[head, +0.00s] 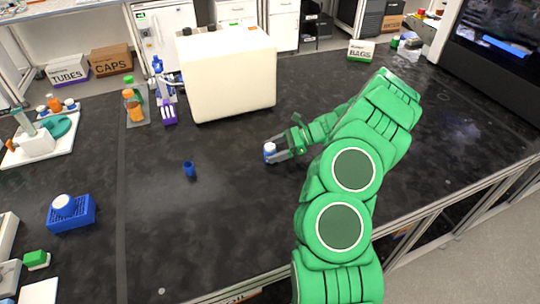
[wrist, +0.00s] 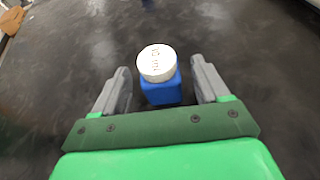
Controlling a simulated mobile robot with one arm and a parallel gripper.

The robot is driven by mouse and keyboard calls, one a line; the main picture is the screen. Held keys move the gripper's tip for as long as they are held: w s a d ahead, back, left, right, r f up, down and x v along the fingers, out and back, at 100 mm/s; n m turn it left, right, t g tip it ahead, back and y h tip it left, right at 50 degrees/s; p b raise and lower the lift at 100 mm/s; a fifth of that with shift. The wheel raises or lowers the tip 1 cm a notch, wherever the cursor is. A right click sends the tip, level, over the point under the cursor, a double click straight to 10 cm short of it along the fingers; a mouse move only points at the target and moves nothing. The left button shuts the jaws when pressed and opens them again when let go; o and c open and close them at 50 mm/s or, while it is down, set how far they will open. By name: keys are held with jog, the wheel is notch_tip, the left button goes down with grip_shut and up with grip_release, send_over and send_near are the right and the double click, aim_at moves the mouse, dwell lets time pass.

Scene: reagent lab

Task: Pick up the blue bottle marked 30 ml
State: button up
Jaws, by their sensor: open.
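A small blue bottle (wrist: 161,92) with a white cap (wrist: 157,63) stands upright on the dark bench. The cap bears dark writing that I cannot read for certain. In the head view the bottle (head: 270,152) is at the centre, at the tip of my arm. My gripper (wrist: 160,85) is open, with one grey finger on each side of the bottle and a gap to each finger. In the head view my gripper (head: 276,152) is low over the bench at the bottle, and its fingers partly hide it.
A small dark-blue cup-like item (head: 189,169) stands to the left. A large cream box (head: 228,80) stands behind. A blue rack (head: 72,213) with a white round top is at the left. Bench around the bottle is clear.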

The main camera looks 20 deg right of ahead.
jog(key=shift+x, duration=0.85)
jog(key=c, duration=1)
jog(key=shift+c, duration=0.2)
jog(key=shift+r, duration=0.45)
notch_tip(320, 180, up, 2)
jog(key=shift+r, duration=0.1)
jog(key=s+a+r, duration=0.2)
jog(key=s+r, duration=0.7)
jog(key=s, duration=0.4)
jog(key=shift+s+a+r, duration=0.3)
jog(key=shift+s+r, duration=0.05)
jog(key=shift+r, duration=0.05)
